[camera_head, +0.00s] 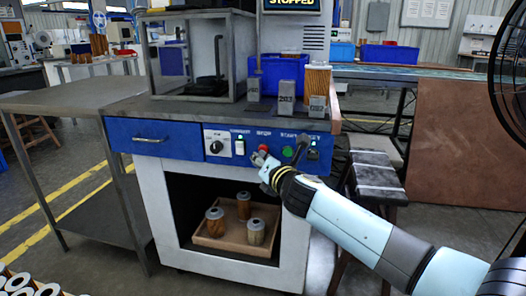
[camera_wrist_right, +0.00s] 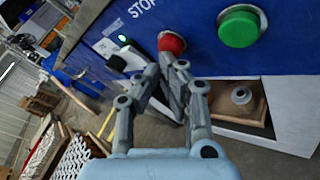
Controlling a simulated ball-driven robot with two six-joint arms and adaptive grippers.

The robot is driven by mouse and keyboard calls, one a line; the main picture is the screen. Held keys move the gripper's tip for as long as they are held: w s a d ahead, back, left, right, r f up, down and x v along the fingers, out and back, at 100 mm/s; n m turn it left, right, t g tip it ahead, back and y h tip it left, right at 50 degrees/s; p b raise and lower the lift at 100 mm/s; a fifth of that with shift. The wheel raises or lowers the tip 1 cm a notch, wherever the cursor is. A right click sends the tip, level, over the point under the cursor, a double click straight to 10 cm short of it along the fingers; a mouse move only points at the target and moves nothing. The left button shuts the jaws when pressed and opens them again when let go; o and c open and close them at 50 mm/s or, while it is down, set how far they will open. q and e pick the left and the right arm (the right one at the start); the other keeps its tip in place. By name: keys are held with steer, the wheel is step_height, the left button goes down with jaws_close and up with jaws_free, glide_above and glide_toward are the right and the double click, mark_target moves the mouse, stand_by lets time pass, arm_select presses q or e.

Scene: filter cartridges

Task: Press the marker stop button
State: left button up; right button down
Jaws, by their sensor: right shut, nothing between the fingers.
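The red stop button (camera_head: 263,148) is on the blue front panel of the marker bench, left of the green start button (camera_head: 288,152). A screen (camera_head: 291,3) above the machine reads "STOPPED". My right gripper (camera_head: 257,157) is shut and empty, with its fingertips at the red button. In the right wrist view the red button (camera_wrist_right: 171,43) shows just beyond the shut fingertips (camera_wrist_right: 166,60), and the green button (camera_wrist_right: 240,27) is to its right. I cannot tell whether the fingertips touch the red button. My left gripper is not in view.
A dial (camera_head: 216,147) and a white switch (camera_head: 239,147) are further left on the panel. Below, an open shelf holds a wooden tray (camera_head: 211,240) with three cartridges. A side table (camera_head: 72,97) stands left and a stool (camera_head: 375,176) right of the bench.

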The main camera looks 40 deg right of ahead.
steer(key=s+a, duration=0.4)
steer(key=shift+a+p, duration=0.35)
steer(key=shift+a, duration=0.05)
stand_by(0.4)
